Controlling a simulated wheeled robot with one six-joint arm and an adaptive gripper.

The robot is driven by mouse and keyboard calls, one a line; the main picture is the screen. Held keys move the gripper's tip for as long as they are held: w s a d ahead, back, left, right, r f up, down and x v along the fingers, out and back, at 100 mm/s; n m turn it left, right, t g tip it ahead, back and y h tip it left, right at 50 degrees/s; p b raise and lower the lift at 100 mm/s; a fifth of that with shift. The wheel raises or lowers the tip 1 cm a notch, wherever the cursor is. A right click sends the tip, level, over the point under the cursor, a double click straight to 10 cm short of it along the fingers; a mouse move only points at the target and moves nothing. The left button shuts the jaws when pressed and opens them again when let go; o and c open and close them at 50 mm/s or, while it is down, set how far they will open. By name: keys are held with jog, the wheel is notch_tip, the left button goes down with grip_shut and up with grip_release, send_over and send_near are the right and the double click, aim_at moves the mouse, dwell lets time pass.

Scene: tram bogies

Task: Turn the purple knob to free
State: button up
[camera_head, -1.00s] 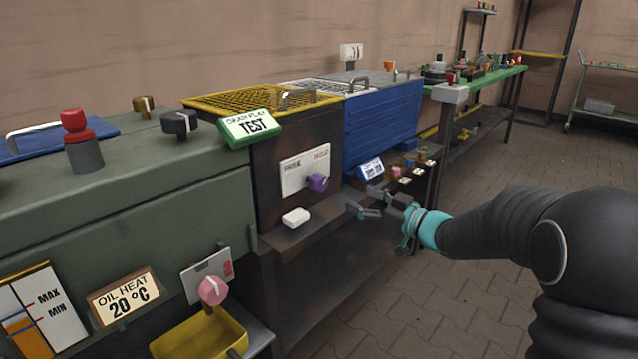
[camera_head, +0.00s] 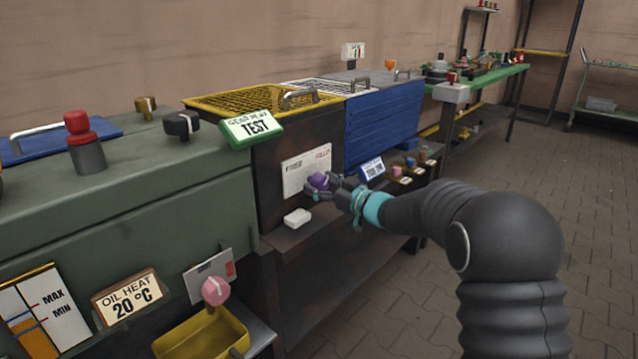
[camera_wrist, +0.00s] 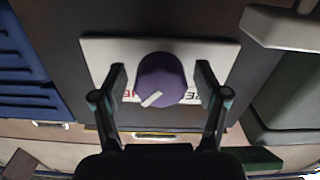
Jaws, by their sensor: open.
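The purple knob (camera_head: 319,181) sticks out from a white label plate (camera_head: 296,173) on the dark brown front of the cabinet. In the wrist view the purple knob (camera_wrist: 162,80) shows a white pointer line, slanting toward the lower left of the picture. The plate (camera_wrist: 100,52) carries red and dark lettering, partly hidden by the knob and fingers. My gripper (camera_head: 326,187) is at the knob. In the wrist view my open gripper (camera_wrist: 161,82) has one finger on each side of the knob, with small gaps visible.
A white block (camera_head: 297,218) sits on the ledge below the plate. A pink knob (camera_head: 215,290) is at lower left. A blue ribbed cabinet (camera_head: 383,122) and a blue-white label (camera_head: 372,168) are to the right.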

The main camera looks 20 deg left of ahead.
jog(key=shift+w+a, duration=0.1)
jog(key=shift+a, duration=0.2)
jog(key=c, duration=1.2)
jog(key=shift+o, duration=0.2)
